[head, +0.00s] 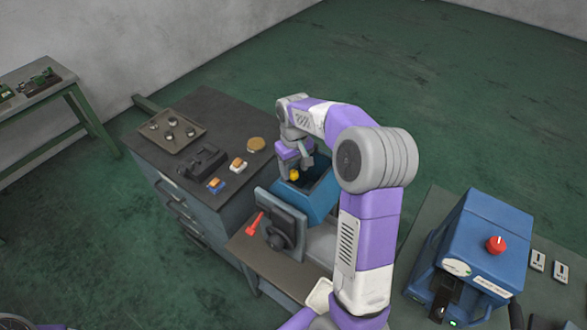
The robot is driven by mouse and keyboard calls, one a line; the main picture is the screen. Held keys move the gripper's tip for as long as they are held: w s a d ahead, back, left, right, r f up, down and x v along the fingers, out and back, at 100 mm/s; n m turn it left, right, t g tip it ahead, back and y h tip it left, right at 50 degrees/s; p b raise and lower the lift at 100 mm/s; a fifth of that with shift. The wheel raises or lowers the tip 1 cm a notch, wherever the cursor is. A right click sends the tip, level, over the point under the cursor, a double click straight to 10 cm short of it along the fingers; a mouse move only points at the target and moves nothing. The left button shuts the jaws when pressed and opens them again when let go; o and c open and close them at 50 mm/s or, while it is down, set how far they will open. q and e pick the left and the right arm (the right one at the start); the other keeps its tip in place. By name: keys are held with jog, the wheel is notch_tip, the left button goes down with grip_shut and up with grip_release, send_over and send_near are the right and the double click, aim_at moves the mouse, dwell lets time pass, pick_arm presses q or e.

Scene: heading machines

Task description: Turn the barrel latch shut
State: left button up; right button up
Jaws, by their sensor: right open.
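A blue machine (320,198) with an open top stands on a low brown bench, partly hidden behind my right arm. On its front is a dark grey plate (282,222) with a round dark hub. A red handle (255,223) sticks out at the plate's left side; it looks like the latch, but I cannot be sure. A small yellow part (294,174) shows at the machine's opening. My right gripper (293,165) is open, pointing down over the opening, close to the yellow part; I cannot tell whether they touch. My left gripper is not in view.
A dark cabinet (205,110) at left bears a tray (172,132) of small round parts, a black device (204,160) and small orange and blue blocks. A blue machine with a red knob (496,244) stands at right. Green floor (420,85) behind is clear.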

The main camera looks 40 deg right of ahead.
jog(key=shift+w+f, duration=0.1)
jog(key=shift+f, duration=0.6)
grip_shut()
